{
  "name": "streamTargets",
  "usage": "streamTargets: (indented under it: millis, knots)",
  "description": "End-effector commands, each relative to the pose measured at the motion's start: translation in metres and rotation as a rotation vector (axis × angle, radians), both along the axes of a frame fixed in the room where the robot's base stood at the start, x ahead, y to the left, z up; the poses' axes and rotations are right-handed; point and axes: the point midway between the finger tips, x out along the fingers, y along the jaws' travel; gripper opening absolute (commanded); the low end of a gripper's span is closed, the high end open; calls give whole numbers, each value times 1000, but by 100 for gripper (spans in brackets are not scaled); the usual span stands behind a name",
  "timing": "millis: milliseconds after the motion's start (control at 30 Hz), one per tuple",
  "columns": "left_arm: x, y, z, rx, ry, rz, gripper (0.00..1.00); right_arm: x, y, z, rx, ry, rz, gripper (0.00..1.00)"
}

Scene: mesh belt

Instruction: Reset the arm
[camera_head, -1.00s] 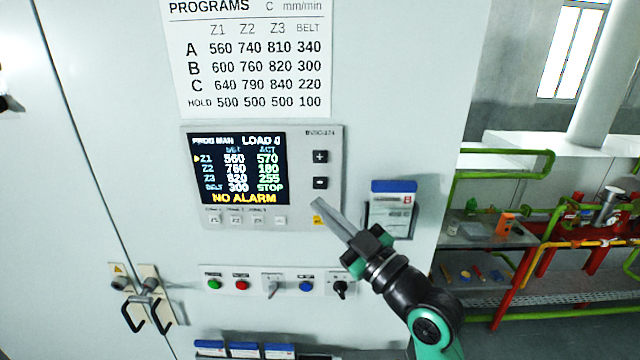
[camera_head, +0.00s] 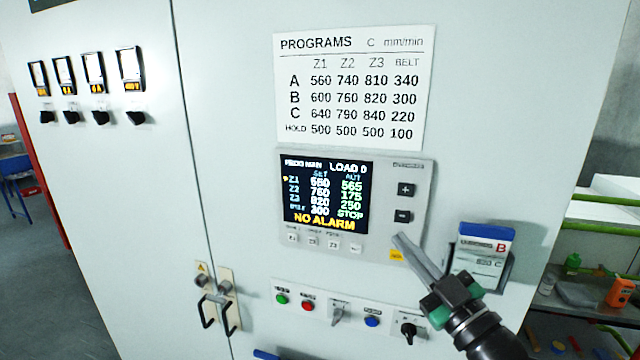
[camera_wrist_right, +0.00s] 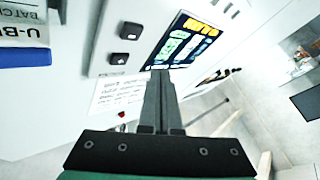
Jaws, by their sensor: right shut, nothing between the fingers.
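My right gripper (camera_head: 400,241) is shut and empty. Its fingertips are at the lower right of the control panel (camera_head: 420,185), just above the yellow button (camera_head: 397,254) and below the minus button (camera_head: 403,216). I cannot tell whether they touch the panel. In the right wrist view my closed fingers (camera_wrist_right: 160,78) point at the panel beside its screen (camera_wrist_right: 182,42). The screen (camera_head: 325,196) reads "NO ALARM", with the belt at "STOP". My left gripper is not in view.
A card holder (camera_head: 482,262) marked B is mounted close to the right of my fingers. Below the panel is a row of buttons and switches (camera_head: 340,312). The programs sheet (camera_head: 350,88) is above. Door handles (camera_head: 215,310) stick out at lower left. Green rails (camera_head: 600,228) stand at the right.

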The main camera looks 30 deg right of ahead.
Motion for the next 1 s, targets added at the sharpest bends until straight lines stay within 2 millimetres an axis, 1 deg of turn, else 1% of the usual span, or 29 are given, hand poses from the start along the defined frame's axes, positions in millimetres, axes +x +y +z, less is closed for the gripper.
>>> streamTargets:
  millis: [367,467,567,600,667,700,767,800,867,900,967,1000]
  knots:
    - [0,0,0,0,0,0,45,0,0,0,0,0,1,0]
    - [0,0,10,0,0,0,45,3,12,12,-1,-4,23,0]
    - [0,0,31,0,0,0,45,6,46,48,-12,-34,85,0]
    - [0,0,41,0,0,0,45,4,64,71,-22,-61,113,0]
    - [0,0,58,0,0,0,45,-3,94,112,-46,-116,149,0]
    - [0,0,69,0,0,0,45,-12,113,143,-53,-162,170,0]
    - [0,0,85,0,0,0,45,-30,139,187,-40,-234,202,0]
    - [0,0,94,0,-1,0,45,-45,153,216,-13,-284,222,0]
    - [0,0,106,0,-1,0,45,-69,167,254,42,-358,251,0]
    - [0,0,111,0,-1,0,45,-86,172,275,94,-407,269,0]
    - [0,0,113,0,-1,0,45,-111,170,297,187,-474,289,0]
    - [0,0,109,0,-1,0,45,-124,162,300,255,-507,293,0]
